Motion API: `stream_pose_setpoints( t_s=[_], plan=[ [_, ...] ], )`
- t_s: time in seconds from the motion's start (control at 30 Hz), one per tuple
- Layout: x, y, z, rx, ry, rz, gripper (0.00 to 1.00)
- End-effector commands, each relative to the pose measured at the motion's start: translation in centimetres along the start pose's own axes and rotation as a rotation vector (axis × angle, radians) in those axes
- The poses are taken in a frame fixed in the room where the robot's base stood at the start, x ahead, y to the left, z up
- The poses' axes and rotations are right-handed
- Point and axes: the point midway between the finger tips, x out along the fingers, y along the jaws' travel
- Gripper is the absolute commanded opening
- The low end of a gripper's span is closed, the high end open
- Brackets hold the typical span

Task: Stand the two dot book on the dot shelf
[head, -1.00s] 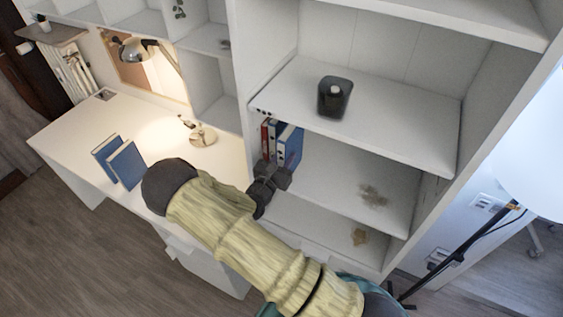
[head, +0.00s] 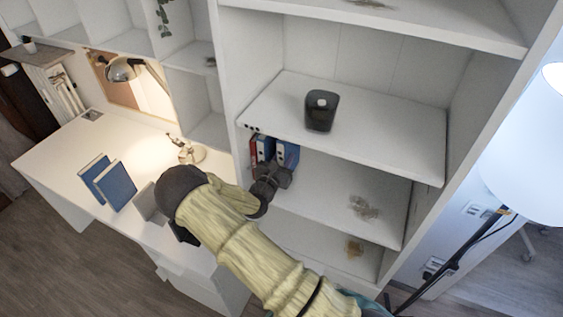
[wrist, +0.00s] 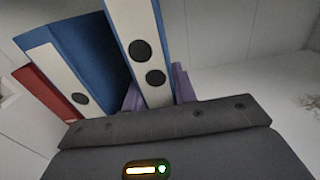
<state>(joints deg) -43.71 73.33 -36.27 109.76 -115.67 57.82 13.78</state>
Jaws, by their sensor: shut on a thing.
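The two dot book (wrist: 148,50) is blue with a white spine and two black dots. It is upright, slightly tilted in the wrist view, between the fingers of my gripper (wrist: 158,90). In the head view, my gripper (head: 275,180) is at the left front of a shelf compartment, with the book (head: 288,154) in it. The board above has black dots on its front left edge (head: 253,129). A blue one dot book (wrist: 85,55) and a red book (wrist: 45,92) stand to the left. The held book's lower end is hidden.
The compartment floor (head: 335,185) is clear right of the books, apart from a brownish patch. A dark cup-like object (head: 321,111) stands on the board above. Two blue books (head: 116,186) stand on the desk (head: 60,165) at left.

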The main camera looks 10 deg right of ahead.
Motion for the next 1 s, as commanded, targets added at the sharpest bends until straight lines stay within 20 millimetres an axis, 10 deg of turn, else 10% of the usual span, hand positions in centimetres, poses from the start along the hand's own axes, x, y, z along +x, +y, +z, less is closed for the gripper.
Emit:
stream_pose_setpoints(
  t_s=[0.5, 0.53, 0.63, 1.0],
  plan=[
    [0.01, -0.05, -1.1, 0.001, -0.002, -0.001, 0.0],
    [0.01, -0.05, -1.1, 0.001, -0.002, -0.001, 0.31],
    [-0.02, -0.03, -1.13, 0.001, -0.002, 0.0, 0.51],
    [-0.4, 0.06, -1.4, -0.001, 0.003, 0.002, 0.53]
  ],
)
